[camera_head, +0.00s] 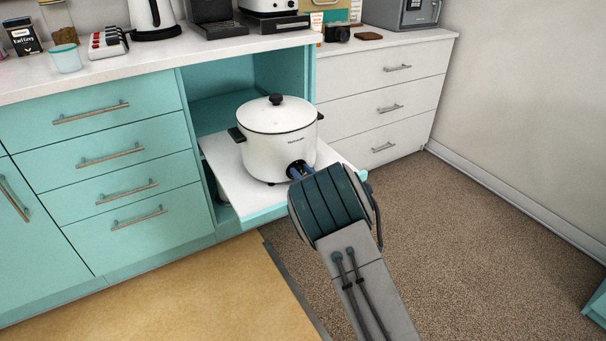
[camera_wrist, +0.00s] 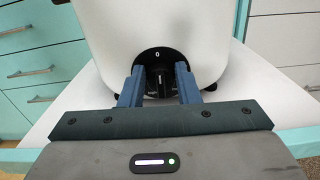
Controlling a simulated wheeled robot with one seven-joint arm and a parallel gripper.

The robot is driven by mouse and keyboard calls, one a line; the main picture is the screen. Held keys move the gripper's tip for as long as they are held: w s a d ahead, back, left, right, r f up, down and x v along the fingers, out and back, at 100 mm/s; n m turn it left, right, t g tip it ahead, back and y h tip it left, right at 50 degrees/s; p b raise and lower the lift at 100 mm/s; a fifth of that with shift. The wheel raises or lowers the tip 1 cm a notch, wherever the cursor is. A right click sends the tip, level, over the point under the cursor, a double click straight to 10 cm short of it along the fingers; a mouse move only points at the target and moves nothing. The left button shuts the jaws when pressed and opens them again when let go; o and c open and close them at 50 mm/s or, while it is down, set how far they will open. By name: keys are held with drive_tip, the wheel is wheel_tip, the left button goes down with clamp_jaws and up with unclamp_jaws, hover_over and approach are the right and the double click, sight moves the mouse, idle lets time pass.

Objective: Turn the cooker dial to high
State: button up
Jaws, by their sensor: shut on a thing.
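The white slow cooker (camera_head: 277,132) with a lid and black knob stands upright on a pulled-out white shelf (camera_head: 232,178) in the teal cabinet. Its black dial (camera_wrist: 158,78) is low on the front, on a round dark plate with a "0" mark above it in the wrist view. My gripper (camera_wrist: 159,85) has its blue fingers on either side of the dial and is shut on it. In the head view my gripper (camera_head: 297,170) reaches the cooker's front, and my wrist hides part of the dial. The dial's exact pointing is too small to read.
Teal drawers (camera_head: 118,155) stand left of the shelf and white drawers (camera_head: 384,92) to the right. The counter (camera_head: 120,62) above holds a kettle (camera_head: 152,18) and other items. The carpet (camera_head: 460,220) right of my arm is clear.

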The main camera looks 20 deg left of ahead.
drive_tip(key=m+b, duration=0.2)
drive_tip(key=m, duration=0.1)
drive_tip(key=shift+w+d+f, duration=0.1)
drive_tip(key=shift+f, duration=0.1)
drive_tip(key=shift+w+m+b, duration=0.1)
drive_tip(key=shift+m+b, duration=0.9)
drive_tip(key=shift+m, duration=0.3)
drive_tip(key=o, duration=1)
drive_tip(key=shift+c, duration=0.2)
drive_tip(key=shift+d+r, duration=0.1)
drive_tip(key=p+v, duration=0.2)
drive_tip(key=v, duration=1.1)
drive_tip(key=shift+s+d+p, duration=0.2)
drive_tip(key=shift+s+p, duration=0.1)
